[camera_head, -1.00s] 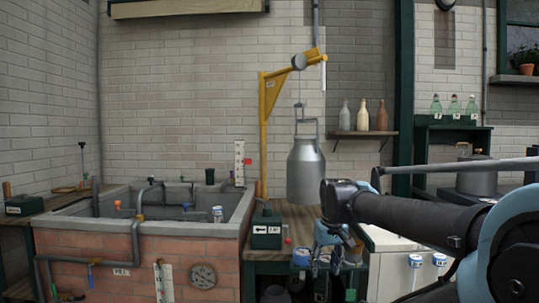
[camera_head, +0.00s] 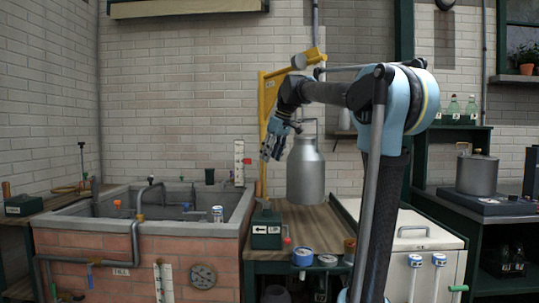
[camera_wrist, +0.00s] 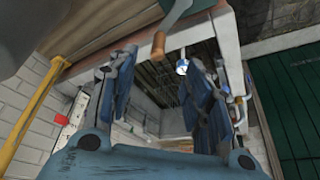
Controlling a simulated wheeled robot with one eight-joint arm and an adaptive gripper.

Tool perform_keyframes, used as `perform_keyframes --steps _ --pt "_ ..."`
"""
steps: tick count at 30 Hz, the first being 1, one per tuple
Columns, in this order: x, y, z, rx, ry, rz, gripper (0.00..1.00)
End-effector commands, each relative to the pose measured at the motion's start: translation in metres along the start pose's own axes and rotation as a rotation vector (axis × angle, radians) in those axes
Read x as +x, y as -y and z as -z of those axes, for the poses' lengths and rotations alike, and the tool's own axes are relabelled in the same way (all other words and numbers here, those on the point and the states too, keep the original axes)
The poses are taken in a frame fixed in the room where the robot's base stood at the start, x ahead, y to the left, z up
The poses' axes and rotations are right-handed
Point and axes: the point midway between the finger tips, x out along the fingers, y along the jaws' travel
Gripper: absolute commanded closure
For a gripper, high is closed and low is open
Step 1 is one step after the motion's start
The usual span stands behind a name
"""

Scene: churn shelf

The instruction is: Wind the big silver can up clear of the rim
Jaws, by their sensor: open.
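The big silver can (camera_head: 305,172) hangs upright under the yellow crane (camera_head: 263,115), to the right of the brick tank. I cannot tell whether its base touches the wooden bench (camera_head: 325,222). The tank's concrete rim (camera_head: 180,228) is at left, lower than the can's top. My gripper (camera_head: 272,142) is raised in front of the crane post, left of the can's neck, and partly hides the crane. In the wrist view my gripper (camera_wrist: 155,100) is open and empty. A grey crank with a wooden knob (camera_wrist: 158,44) shows beyond the fingers, apart from them.
A green box with an arrow (camera_head: 266,230) stands on the bench beside the tank. A white gauge with a red marker (camera_head: 240,163) stands at the tank's back corner. A white chest (camera_head: 415,235) is at right. Pipes and small valves line the tank.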

Motion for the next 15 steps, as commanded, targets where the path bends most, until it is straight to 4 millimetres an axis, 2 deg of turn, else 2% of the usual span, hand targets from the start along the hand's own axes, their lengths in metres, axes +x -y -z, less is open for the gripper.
perform_keyframes --steps 3,8,15 --pt "-0.003 -0.001 0.015 -0.022 -0.006 0.006 0.54" --pt "0.004 -0.001 0.018 -0.029 -0.009 0.008 0.54" --pt "0.037 -0.001 0.018 -0.028 -0.008 0.007 0.54"
